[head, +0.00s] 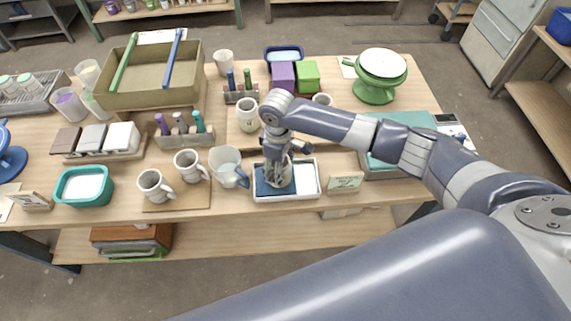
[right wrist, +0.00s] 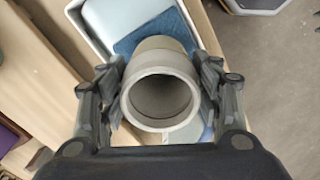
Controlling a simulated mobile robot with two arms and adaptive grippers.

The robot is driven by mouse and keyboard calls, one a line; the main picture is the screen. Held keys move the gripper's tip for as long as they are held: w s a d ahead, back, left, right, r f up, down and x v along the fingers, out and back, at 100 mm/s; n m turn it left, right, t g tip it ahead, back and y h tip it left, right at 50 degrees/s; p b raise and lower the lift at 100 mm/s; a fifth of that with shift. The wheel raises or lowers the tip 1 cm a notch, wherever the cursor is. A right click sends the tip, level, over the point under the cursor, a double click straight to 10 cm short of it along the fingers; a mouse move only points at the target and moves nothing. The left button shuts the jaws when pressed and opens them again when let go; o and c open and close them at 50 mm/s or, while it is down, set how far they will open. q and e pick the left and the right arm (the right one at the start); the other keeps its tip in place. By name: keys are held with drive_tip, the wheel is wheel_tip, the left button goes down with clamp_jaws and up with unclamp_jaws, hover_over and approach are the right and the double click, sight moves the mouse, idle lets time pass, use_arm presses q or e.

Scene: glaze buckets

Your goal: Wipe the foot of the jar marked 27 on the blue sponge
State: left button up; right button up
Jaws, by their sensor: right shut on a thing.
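My right gripper (head: 279,168) is shut on a pale grey jar (head: 281,178), which it holds upright from above. In the right wrist view, the fingers (right wrist: 160,88) press on both sides of the jar (right wrist: 160,122), whose open mouth faces the camera. The blue sponge (head: 262,189) lies in the left part of a white tray (head: 318,176), and it also shows in the right wrist view (right wrist: 150,30). The jar is over the sponge; I cannot tell whether its foot touches it. No number is readable on the jar. My left gripper is not in view.
A small sign (head: 344,182) stands to the right. Behind are a pale jar (head: 247,115) and a green-and-white wheel (head: 381,68). My right arm crosses the table's right side.

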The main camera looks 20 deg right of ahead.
drive_tip(key=shift+w+a, duration=0.2)
drive_tip(key=shift+a, duration=0.55)
drive_tip(key=shift+w+a, duration=0.2)
drive_tip(key=shift+a, duration=0.55)
drive_tip(key=shift+w+a, duration=0.2)
drive_tip(key=shift+a, duration=0.55)
drive_tip(key=shift+s+d+p, duration=0.15)
drive_tip(key=shift+d+p, duration=0.3)
drive_tip(key=shift+d, duration=0.05)
drive_tip(key=shift+s+d+p, duration=0.15)
drive_tip(key=shift+d+p, duration=0.3)
drive_tip(key=shift+d, duration=0.05)
drive_tip(key=shift+s+d+p, duration=0.2)
drive_tip(key=shift+d+p, duration=0.25)
drive_tip(key=shift+d, duration=0.35)
drive_tip(key=shift+s+d+p, duration=0.25)
drive_tip(key=shift+d+p, duration=0.2)
drive_tip(key=shift+d, duration=0.4)
drive_tip(key=shift+s+d+p, duration=0.2)
drive_tip(key=shift+d+p, duration=0.25)
drive_tip(key=shift+d, duration=0.35)
drive_tip(key=shift+w+a+b, duration=0.15)
drive_tip(key=shift+w+a, duration=0.2)
drive_tip(key=shift+a, duration=0.8)
drive_tip(key=shift+w+a+b, duration=0.1)
drive_tip(key=shift+w+a, duration=0.25)
drive_tip(key=shift+a, duration=0.8)
drive_tip(key=shift+w+a+b, duration=0.15)
drive_tip(key=shift+w+a, duration=0.2)
drive_tip(key=shift+a, duration=0.8)
